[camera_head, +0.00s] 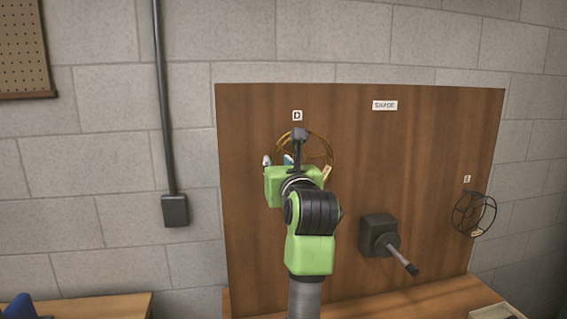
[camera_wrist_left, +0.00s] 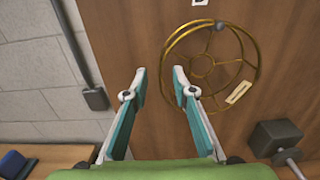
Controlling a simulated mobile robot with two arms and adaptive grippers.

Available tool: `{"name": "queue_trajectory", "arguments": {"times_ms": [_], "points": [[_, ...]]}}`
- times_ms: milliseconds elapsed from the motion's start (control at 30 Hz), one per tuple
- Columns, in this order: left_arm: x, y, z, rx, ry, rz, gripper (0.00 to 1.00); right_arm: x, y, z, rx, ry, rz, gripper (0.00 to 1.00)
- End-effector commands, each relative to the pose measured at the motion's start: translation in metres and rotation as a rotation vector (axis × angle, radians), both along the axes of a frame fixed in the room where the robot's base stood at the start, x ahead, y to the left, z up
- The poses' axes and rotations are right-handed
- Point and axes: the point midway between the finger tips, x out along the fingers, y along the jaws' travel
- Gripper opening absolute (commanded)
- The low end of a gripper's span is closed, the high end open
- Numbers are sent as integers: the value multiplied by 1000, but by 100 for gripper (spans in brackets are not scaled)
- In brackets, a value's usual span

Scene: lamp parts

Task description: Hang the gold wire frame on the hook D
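The gold wire frame (camera_head: 333,156) is a round wheel-like ring with spokes and a pale tag. It is up against the brown board, below the label D (camera_head: 297,115). The dark hook D (camera_head: 300,133) crosses its top rim, and the frame appears to hang there. In the left wrist view the frame (camera_wrist_left: 257,62) is beyond and right of the fingers, with the grey hook (camera_wrist_left: 219,25) at its top. My left gripper (camera_wrist_left: 159,70) is open with nothing between its fingers. In the head view the left gripper (camera_head: 278,160) partly hides the frame. My right gripper is not in view.
A dark block with a projecting bar (camera_head: 380,236) is mounted on the board (camera_head: 420,150) at lower right. A black wire frame (camera_head: 474,214) hangs at the board's right. A conduit with a box (camera_head: 175,210) runs down the wall at left. A blue object (camera_head: 18,308) is at lower left.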

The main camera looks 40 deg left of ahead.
Motion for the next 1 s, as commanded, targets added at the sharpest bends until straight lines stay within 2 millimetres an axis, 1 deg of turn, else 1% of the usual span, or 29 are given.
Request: {"name": "queue_trajectory", "arguments": {"times_ms": [33,100,300,500,733,767,800,833,1000], "points": [[6,9,3,3,4,4,25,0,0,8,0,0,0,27],[14,18,3,3,4,3,25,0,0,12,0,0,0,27],[31,36,1,2,2,2,25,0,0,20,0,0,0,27],[36,43,0,1,1,1,25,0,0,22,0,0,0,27],[36,43,-1,0,0,1,25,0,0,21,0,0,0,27],[36,43,-1,0,0,1,17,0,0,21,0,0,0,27],[36,43,-1,0,0,1,7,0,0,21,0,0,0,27],[36,43,0,0,0,1,0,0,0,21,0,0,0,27],[36,43,0,1,-1,1,0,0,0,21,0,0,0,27]]}}
